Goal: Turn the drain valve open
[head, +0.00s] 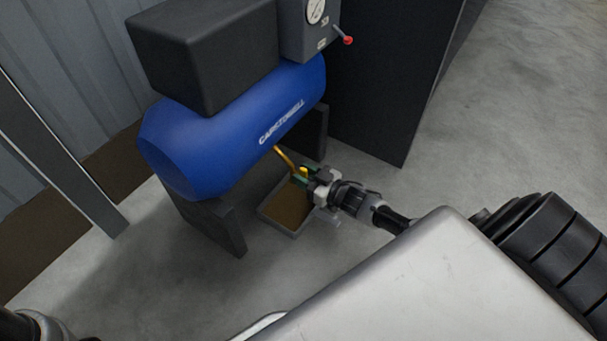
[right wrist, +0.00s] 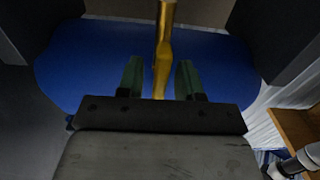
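The drain valve is a brass-yellow pipe (head: 284,157) coming out from under the blue tank (head: 235,125). Its end is partly hidden by my right gripper (head: 303,177) in the head view. In the right wrist view the brass valve (right wrist: 163,55) runs down between the two green fingers of my right gripper (right wrist: 160,80). The fingers are apart, one on each side, with a narrow dark or blue gap showing beside the brass. The right gripper is open around the valve. My left gripper is not in view; only a bit of that arm shows at lower left.
A shallow tray (head: 268,213) with a brown inside lies on the floor below the valve. Dark supports (head: 228,232) hold the tank. A grey box with a gauge (head: 314,12) and a red-knobbed lever (head: 347,40) stands above. A tall dark cabinet (head: 385,100) is at right.

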